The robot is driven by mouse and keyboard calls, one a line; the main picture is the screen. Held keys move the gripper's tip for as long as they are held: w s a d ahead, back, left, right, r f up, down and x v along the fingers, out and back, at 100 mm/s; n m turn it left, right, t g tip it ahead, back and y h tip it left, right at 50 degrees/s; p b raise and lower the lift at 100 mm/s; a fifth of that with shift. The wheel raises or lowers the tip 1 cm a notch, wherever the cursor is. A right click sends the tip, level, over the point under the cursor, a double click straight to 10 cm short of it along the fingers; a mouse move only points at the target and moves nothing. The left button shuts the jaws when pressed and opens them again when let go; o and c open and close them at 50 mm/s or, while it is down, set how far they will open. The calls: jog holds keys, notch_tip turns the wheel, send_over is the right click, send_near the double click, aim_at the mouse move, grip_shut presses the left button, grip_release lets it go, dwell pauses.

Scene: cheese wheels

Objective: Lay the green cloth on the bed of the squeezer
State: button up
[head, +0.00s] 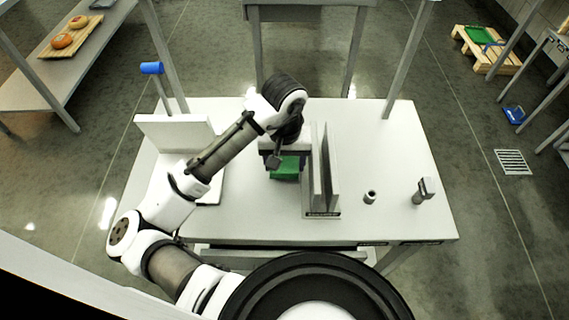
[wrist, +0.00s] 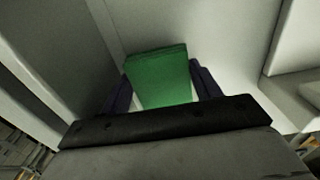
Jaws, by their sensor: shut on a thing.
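The green cloth (head: 285,168) is a small folded block, held at the end of my arm. It also shows in the wrist view (wrist: 160,76), between the two dark fingers. My gripper (head: 283,158) is shut on the cloth, over the middle of the white table, just left of an upright rack. What looks like the squeezer (head: 172,133) stands at the table's left, with a white upper plate and a blue-ended lever (head: 151,68). Its low white bed (head: 212,190) is partly hidden by my arm. The cloth is apart from the bed.
The rack (head: 318,175) of tall grey plates stands close right of my gripper. A small round pot (head: 370,197) and a tap-like post (head: 424,190) stand further right on the table (head: 395,150). A pallet (head: 487,52) with green on it is at the far right.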

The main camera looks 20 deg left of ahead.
jog(key=shift+f, duration=0.75)
jog(key=shift+f, duration=0.1)
